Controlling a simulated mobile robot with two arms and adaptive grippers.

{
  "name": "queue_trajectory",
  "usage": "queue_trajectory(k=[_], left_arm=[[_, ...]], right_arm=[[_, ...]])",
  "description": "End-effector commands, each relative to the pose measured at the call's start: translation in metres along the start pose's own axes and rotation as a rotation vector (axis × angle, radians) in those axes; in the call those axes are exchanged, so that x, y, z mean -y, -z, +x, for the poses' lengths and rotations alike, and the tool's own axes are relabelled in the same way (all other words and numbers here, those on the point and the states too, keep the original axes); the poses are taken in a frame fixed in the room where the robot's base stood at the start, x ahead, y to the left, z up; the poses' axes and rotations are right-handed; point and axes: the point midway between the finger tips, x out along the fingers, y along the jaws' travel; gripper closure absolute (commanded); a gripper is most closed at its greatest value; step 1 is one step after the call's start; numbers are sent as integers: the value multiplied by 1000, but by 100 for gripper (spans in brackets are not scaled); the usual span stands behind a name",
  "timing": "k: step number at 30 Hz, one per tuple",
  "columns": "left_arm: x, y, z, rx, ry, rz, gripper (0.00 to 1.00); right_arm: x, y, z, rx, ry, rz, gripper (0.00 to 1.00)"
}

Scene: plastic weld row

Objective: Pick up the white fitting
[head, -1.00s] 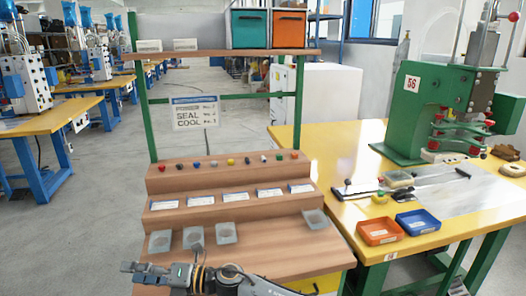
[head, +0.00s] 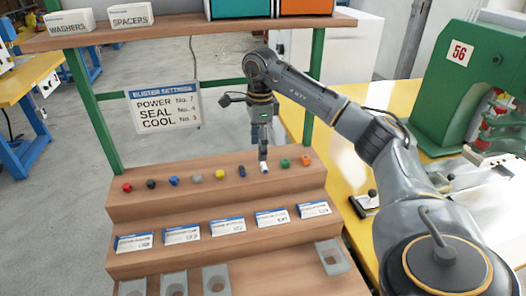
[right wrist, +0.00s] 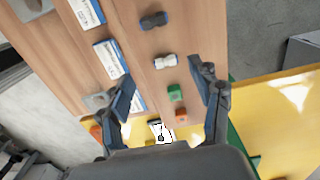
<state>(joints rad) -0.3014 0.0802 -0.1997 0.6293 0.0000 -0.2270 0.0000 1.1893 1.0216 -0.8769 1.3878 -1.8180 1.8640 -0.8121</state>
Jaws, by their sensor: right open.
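The white fitting (head: 264,168) lies on the top step of the wooden rack (head: 210,197), in a row of coloured fittings. My right gripper (head: 263,154) points down just above it, seen edge-on in the head view. In the right wrist view the white fitting (right wrist: 166,61) lies on the wood ahead of the gap between the open fingers (right wrist: 163,86), nearer the right finger. Nothing is held, and I cannot tell the exact height above it. My left gripper is not in view.
A dark blue fitting (head: 242,171) and a green fitting (head: 285,162) flank the white one closely, with an orange fitting (head: 306,160) at the row's end. Labelled cards and grey trays (head: 332,257) sit lower. A shelf (head: 190,35) spans above, behind my arm.

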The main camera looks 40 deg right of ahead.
Motion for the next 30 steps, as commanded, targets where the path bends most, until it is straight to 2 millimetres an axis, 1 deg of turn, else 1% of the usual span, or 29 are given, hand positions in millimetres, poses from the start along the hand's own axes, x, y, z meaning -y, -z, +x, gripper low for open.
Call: queue_trajectory(k=[1,2,5,11,15,19,22,28,29,30], left_arm=[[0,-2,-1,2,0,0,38],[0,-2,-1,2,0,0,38],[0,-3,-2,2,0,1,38],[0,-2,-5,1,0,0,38],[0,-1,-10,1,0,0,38],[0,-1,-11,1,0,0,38],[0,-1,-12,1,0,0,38],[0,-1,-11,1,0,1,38],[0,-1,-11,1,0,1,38],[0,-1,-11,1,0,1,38]], right_arm=[[1,6,-4,-17,2,4,36],[1,8,-4,-24,2,5,36],[0,12,3,-35,-1,7,36],[0,13,24,-35,-1,7,36],[0,14,46,-35,-4,7,36],[1,13,63,-32,-1,6,36],[1,13,68,-32,0,6,36],[1,13,68,-31,1,6,36],[1,13,68,-31,1,6,42],[1,13,68,-31,1,6,50]])
